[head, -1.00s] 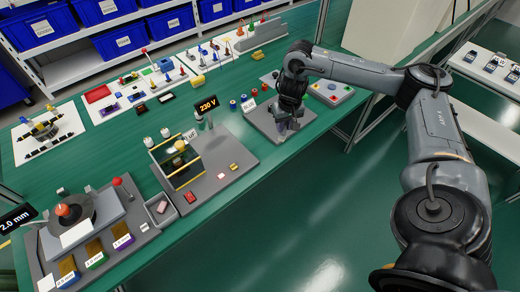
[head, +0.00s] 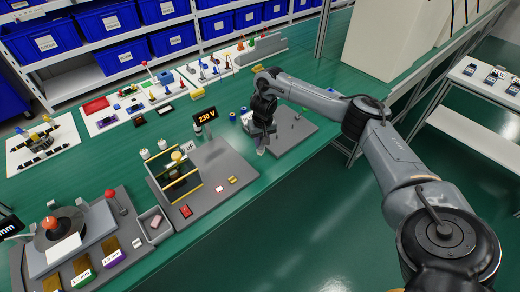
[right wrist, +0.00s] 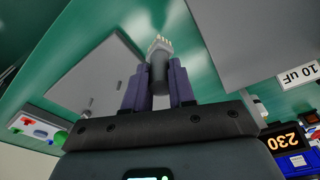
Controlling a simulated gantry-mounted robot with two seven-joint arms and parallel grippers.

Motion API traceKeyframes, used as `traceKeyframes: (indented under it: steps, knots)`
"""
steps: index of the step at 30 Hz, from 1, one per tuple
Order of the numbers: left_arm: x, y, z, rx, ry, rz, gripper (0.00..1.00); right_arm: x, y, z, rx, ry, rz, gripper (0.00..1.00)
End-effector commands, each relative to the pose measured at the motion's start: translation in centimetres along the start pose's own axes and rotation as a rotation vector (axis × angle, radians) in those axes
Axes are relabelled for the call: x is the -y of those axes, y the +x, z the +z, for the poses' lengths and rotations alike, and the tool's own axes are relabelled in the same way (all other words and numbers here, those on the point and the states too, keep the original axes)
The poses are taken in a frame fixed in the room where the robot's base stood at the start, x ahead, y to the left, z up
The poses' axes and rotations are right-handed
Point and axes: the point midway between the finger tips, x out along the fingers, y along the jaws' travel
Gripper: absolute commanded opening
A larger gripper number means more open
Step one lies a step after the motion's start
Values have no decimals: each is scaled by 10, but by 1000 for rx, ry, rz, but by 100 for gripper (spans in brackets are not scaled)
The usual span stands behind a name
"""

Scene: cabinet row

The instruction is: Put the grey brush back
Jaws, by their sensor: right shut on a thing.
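The grey brush (right wrist: 160,66) is gripped between the two fingers of my right gripper (right wrist: 158,88) in the right wrist view. Its pale bristles point away from the gripper, over green table surface. In the head view my right gripper (head: 262,137) is above the gap between the grey plate (head: 296,129) and the grey board with the 230 V display (head: 205,115). The brush's pale tip (head: 260,151) shows just below the fingers. My left gripper is not in view.
The grey board carries a small frame with yellow rods (head: 178,172) and red and yellow pieces. A spool stand (head: 78,225) is at the lower left. Coloured small parts and blue bins (head: 110,18) are behind. Green table is bare along the front edge.

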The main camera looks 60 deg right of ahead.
Motion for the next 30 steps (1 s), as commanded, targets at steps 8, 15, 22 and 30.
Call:
traceKeyframes:
  steps: [8, 15, 22, 30]
  knots:
    - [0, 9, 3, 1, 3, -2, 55, 4, 11, -2, 1, -1, 0, 0]
    - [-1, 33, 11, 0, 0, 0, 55, 3, 40, 2, 1, 0, 1, 0]
    - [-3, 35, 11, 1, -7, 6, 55, 3, 43, 2, 0, 0, 0, 0]
    - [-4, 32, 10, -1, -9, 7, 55, 3, 45, 3, 2, 0, 1, 0]
